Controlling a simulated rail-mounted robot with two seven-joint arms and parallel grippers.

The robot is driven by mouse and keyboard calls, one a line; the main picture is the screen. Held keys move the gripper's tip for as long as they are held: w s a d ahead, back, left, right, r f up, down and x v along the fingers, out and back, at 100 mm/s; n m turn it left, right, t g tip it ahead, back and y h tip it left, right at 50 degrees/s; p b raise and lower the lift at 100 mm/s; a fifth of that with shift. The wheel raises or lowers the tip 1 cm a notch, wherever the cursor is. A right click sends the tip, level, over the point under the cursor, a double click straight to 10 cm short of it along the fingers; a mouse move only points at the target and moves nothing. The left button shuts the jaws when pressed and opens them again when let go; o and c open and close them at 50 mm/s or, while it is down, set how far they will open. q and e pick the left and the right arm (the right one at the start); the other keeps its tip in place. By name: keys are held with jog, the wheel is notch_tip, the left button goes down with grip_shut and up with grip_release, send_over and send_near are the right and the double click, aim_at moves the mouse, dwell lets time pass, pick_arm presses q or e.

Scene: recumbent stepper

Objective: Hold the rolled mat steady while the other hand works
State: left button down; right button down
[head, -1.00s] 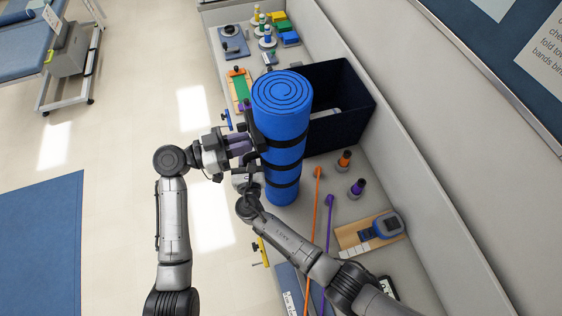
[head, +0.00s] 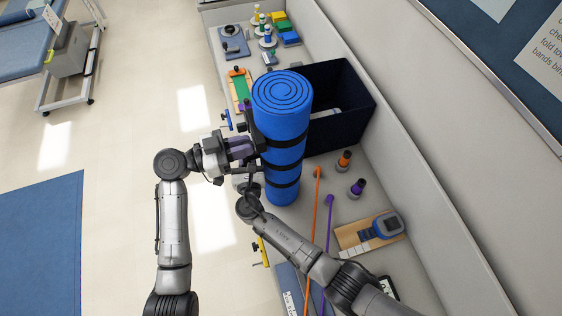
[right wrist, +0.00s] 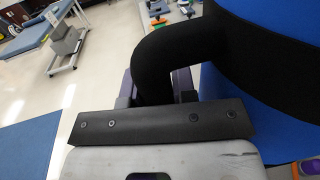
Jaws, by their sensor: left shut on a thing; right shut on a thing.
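The rolled mat (head: 283,128) is a blue roll with a spiral top end, standing upright on the counter with black bands around it. A black carry strap (head: 252,112) stands out from its left side. My left gripper (head: 252,147) is at that side, shut on the strap; its fingertips are partly hidden. My right gripper (head: 251,182) is lower on the same side and hard to see behind its arm. In the right wrist view its purple fingers (right wrist: 158,88) are shut on the curved black strap (right wrist: 162,55), beside the blue mat (right wrist: 235,100).
A dark bin (head: 343,112) stands right behind the mat. An orange stick (head: 314,225) and a purple stick (head: 327,240) lie in front. Two small cones, orange (head: 345,158) and purple (head: 357,187), and a blue device (head: 385,226) are at right. A wall closes the right side.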

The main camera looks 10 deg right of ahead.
pick_arm(q)
jog(key=shift+s, duration=0.6)
dwell(0.3)
jog(key=c, duration=1.1)
grip_release()
jog(key=shift+s+a, duration=0.15)
jog(key=shift+a, duration=2.3)
jog(key=a, duration=0.8)
jog(key=s+a, duration=0.1)
jog(key=a, duration=0.3)
